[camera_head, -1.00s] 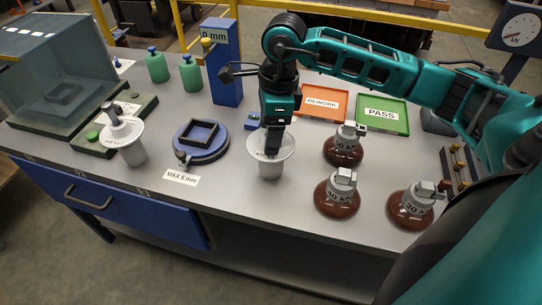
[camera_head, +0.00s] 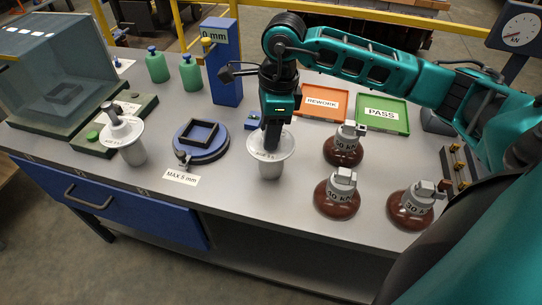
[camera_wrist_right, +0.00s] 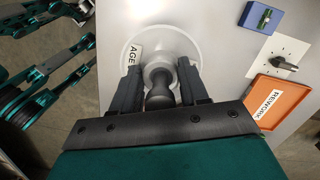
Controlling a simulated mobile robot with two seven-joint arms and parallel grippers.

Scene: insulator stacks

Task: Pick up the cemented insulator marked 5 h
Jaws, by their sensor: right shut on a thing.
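My right gripper (camera_head: 270,148) points straight down at a pale grey-white cup-shaped insulator (camera_head: 270,170) at the middle of the table. In the right wrist view, the two dark fingers (camera_wrist_right: 163,92) are shut on the grey pin (camera_wrist_right: 160,78) that stands up from this insulator's round white dish (camera_wrist_right: 187,45). A tag on the dish shows "AGE"; the rest of it is hidden by a finger, so I cannot read the hours. A second such insulator (camera_head: 134,153), with its own pin and tag, stands upright at the left.
Several brown insulators (camera_head: 336,200) stand to the right. An orange REWORK tray (camera_head: 321,117) and green PASS tray (camera_head: 381,125) lie behind. A round blue fixture (camera_head: 203,152) and a blue post (camera_head: 222,65) are to the left. The front table strip is mostly clear.

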